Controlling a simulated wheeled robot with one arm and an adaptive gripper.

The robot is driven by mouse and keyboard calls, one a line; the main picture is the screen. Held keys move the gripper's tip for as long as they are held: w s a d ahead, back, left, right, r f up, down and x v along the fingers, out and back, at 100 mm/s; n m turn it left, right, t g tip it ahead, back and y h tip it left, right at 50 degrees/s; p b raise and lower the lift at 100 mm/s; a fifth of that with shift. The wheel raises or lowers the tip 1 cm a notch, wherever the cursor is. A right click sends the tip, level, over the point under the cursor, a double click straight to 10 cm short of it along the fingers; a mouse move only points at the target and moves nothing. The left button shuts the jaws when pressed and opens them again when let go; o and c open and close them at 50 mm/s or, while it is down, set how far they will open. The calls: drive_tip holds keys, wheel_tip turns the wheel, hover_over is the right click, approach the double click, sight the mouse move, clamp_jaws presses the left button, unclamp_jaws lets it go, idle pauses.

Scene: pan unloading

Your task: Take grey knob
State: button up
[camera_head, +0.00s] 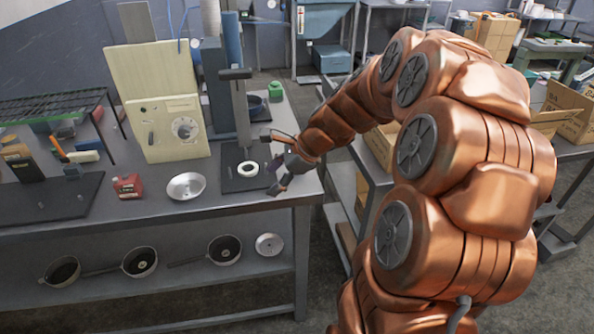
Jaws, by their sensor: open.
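My gripper (273,177) is open and empty at the right end of the grey workbench (225,203), at the end of my copper-coloured arm. Its fingers are just right of a white ring (248,168) that lies on a dark plate (236,182) under an upright press-like stand (240,110). I cannot tell whether the fingers touch the ring. A round grey dial (185,128) sits on the front of a cream control box (168,143), left of the stand and well apart from my gripper. No loose grey knob can be clearly made out.
A green container (276,90) stands behind. Several pans (139,262) lie on the lower shelf. Cardboard boxes (572,112) stand on the right.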

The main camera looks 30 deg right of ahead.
drive_tip(key=w+d+m+t, duration=0.1)
drive_tip(key=d+m, duration=0.1)
drive_tip(key=d, duration=0.2)
drive_tip(key=w+d+f+m+t+h, duration=0.1)
drive_tip(key=d+m, duration=0.2)
drive_tip(key=d, duration=0.2)
drive_tip(key=w+d+f+m+t, duration=0.1)
drive_tip(key=d+m, duration=0.2)
drive_tip(key=d, duration=0.2)
drive_tip(key=shift+w+f+h, duration=0.1)
drive_tip(key=shift+w+h, duration=0.1)
drive_tip(key=shift+h, duration=0.1)
drive_tip(key=shift+w+f, duration=0.2)
drive_tip(key=shift+p+x, duration=0.65)
drive_tip(key=shift+x, duration=2.95)
drive_tip(key=c, duration=1.1)
drive_tip(key=shift+r, duration=0.1)
